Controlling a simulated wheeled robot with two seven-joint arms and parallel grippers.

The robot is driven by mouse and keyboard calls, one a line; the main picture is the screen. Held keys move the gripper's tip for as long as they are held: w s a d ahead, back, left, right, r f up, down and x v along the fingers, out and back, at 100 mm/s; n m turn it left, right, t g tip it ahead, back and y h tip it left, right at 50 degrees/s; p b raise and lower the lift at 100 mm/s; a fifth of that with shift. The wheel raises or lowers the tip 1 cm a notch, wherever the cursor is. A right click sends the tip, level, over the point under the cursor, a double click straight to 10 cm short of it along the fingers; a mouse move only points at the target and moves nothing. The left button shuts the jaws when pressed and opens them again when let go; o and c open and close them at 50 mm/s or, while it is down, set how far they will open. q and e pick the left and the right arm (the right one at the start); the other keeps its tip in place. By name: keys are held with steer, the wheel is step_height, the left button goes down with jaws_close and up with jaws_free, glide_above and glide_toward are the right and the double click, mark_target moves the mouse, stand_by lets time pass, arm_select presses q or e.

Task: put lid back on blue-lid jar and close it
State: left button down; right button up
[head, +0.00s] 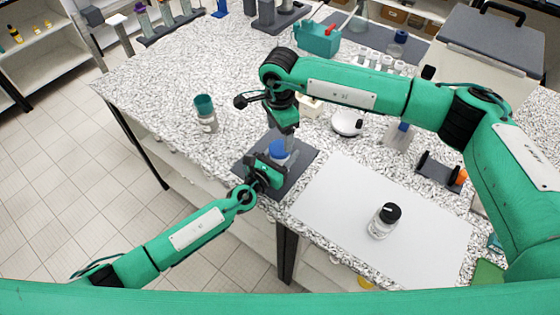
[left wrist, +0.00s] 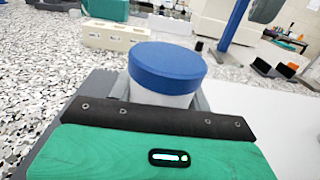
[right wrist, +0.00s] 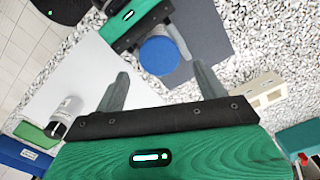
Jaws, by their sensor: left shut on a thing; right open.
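The blue-lid jar (left wrist: 160,100) stands upright on a dark grey mat (head: 306,160). Its blue lid (left wrist: 168,65) sits on top of the jar and looks level; whether it is fully tightened cannot be told. The lid also shows in the head view (head: 279,149) and the right wrist view (right wrist: 159,56). My left gripper (head: 270,168) is shut on the jar's body below the lid. My right gripper (head: 288,130) is above the jar, pointing down, open and empty. In the right wrist view its fingers are apart, with the lid beyond them.
A black-lid jar (head: 383,221) stands on a white sheet (head: 335,205) to the right. A teal-lid jar (head: 205,113) stands on the speckled bench to the left. A round white device (head: 347,123) and a teal box (head: 318,38) are farther back.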

mark_target(280, 147)
step_height(280, 147, up, 2)
steer(key=n, duration=0.5)
steer(key=shift+f, duration=3.95)
steer(key=c, duration=1)
steer(key=m, duration=0.6)
steer(key=o, duration=1.1)
